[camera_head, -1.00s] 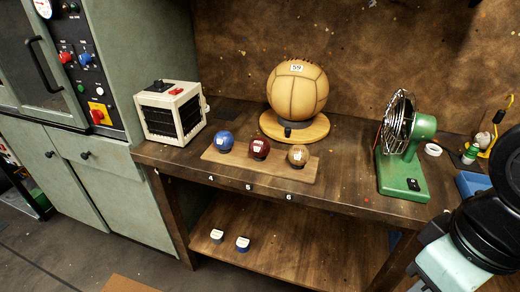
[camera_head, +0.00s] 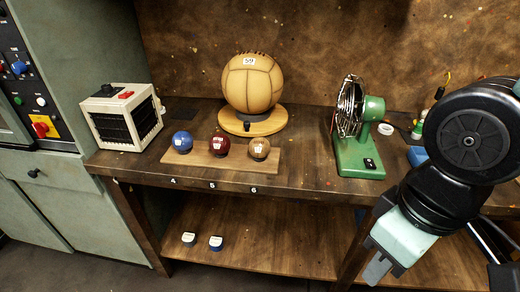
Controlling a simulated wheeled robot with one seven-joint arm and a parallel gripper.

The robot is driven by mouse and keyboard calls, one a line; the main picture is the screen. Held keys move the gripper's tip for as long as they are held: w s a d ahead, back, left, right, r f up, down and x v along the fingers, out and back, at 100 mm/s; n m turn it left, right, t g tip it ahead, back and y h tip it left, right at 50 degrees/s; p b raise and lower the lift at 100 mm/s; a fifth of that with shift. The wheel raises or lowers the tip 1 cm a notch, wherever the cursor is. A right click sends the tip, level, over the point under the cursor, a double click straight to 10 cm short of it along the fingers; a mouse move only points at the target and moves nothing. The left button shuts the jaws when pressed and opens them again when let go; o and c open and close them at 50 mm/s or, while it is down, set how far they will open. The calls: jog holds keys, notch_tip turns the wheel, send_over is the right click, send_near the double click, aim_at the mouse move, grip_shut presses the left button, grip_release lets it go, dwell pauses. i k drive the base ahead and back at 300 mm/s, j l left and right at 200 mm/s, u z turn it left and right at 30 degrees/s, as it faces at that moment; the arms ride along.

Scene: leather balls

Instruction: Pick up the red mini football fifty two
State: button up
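A small dark red ball (camera_head: 219,145) with a white label sits on a flat wooden board (camera_head: 205,164) on the workbench. It is between a blue ball (camera_head: 182,140) on its left and a brown ball (camera_head: 260,148) on its right. The writing on its label is too small to read. My gripper (camera_head: 378,270) hangs at the lower right, in front of the bench and below its top, well apart from the balls. Its fingers show only partly, and nothing is seen held in it.
A large tan ball (camera_head: 251,86) labelled 59 stands on a round wooden base behind the small balls. A white heater box (camera_head: 122,117) is to the left and a green fan (camera_head: 358,128) to the right. The bench top in front of the fan is clear.

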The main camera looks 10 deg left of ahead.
aim_at(220, 144)
jog(key=i+j+z, duration=0.15)
jog(key=j+z, duration=0.25)
jog(key=j, duration=0.35)
jog(key=j+z, duration=0.35)
jog(key=j, duration=0.35)
jog(key=j+z, duration=0.4)
jog(key=j, duration=0.4)
